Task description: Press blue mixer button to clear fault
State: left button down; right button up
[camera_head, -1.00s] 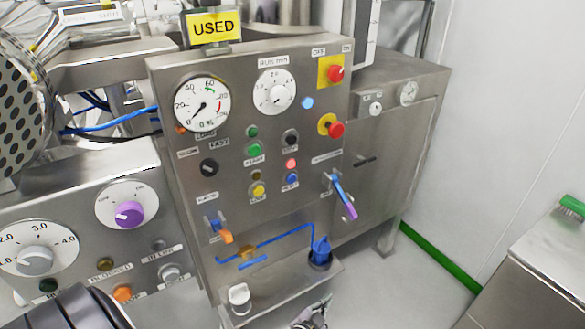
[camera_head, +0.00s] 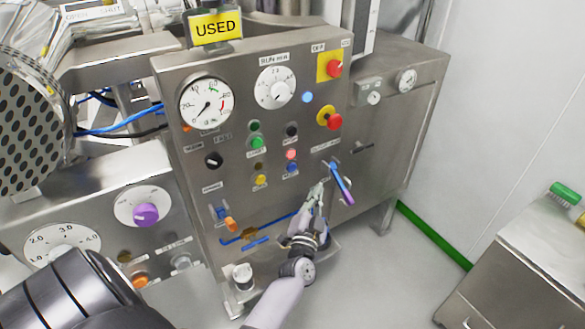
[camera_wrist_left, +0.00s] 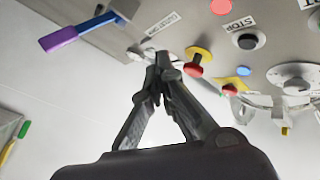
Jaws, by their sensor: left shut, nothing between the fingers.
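The blue button (camera_head: 291,168) is on the steel mixer panel (camera_head: 190,150), below a glowing red lamp (camera_head: 291,154). My left gripper (camera_head: 317,188) is below and to the right of the button in the head view, beside the blue-and-purple lever (camera_head: 342,184). Its fingers are together and empty, and they show in the wrist view (camera_wrist_left: 162,62). The picture does not tell how far the tips are from the panel. The blue button does not show in the wrist view. My right gripper is not in view.
Red stop knobs (camera_head: 334,121) on yellow plates sit at the panel's upper right. A yellow button (camera_head: 261,180) and a green button (camera_head: 257,143) are left of the blue one.

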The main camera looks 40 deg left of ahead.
aim_at(291, 167)
pick_arm(q)
jog(key=w+a+b, duration=0.3)
jog(key=a, duration=0.5)
jog(key=shift+w, duration=0.2)
dwell(1.2)
jog(key=shift+a, duration=0.15)
jog(key=shift+w+a, duration=0.15)
jog(key=shift+a, duration=0.15)
jog(key=shift+w+a, duration=0.15)
jog(key=shift+a, duration=0.25)
dwell(0.7)
jog(key=shift+d, duration=0.1)
jog(key=shift+s+d+p, duration=0.35)
jog(key=shift+d+p, duration=0.2)
jog(key=shift+d, duration=0.15)
